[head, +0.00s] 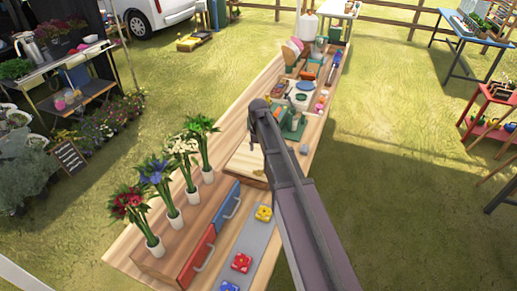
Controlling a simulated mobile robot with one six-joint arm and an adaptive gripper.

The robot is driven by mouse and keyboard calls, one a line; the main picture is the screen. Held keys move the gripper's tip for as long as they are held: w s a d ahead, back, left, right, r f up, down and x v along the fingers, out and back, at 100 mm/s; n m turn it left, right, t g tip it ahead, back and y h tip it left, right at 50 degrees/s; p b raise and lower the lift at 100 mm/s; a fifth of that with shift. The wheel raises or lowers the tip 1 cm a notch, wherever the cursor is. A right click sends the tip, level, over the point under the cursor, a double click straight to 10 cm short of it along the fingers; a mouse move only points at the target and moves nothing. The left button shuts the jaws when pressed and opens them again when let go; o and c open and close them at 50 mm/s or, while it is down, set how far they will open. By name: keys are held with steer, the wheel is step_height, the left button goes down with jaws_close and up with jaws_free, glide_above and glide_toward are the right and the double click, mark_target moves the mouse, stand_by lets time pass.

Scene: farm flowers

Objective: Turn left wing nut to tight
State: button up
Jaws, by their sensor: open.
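No wing nut can be made out in the head view; it is too small to tell or hidden. A pale wooden board (243,164) lies on the long wooden table (125,246), left of my arm, and part of it is behind the arm. My arm reaches from the lower right up over the middle of the table.
Several white vases of flowers (152,241) line the table's left side. A box with a red drawer front (197,258) and a blue drawer front (228,205) stands near. A grey strip (254,237) holds coloured blocks. Tools and pots crowd the far end. Grass surrounds the table.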

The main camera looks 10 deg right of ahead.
mark_target(259, 170)
stand_by(0.3)
steer(key=m, duration=0.4)
steer(key=r+m+p, duration=0.1)
steer(key=m, duration=0.6)
steer(key=shift+r+m+p, duration=0.3)
steer(key=shift+m, duration=0.1)
steer(key=shift+f, duration=0.2)
step_height(259, 170, down, 13)
steer(key=b, duration=1.3)
steer(key=shift+f+b, duration=0.2)
steer(key=shift+b, duration=0.2)
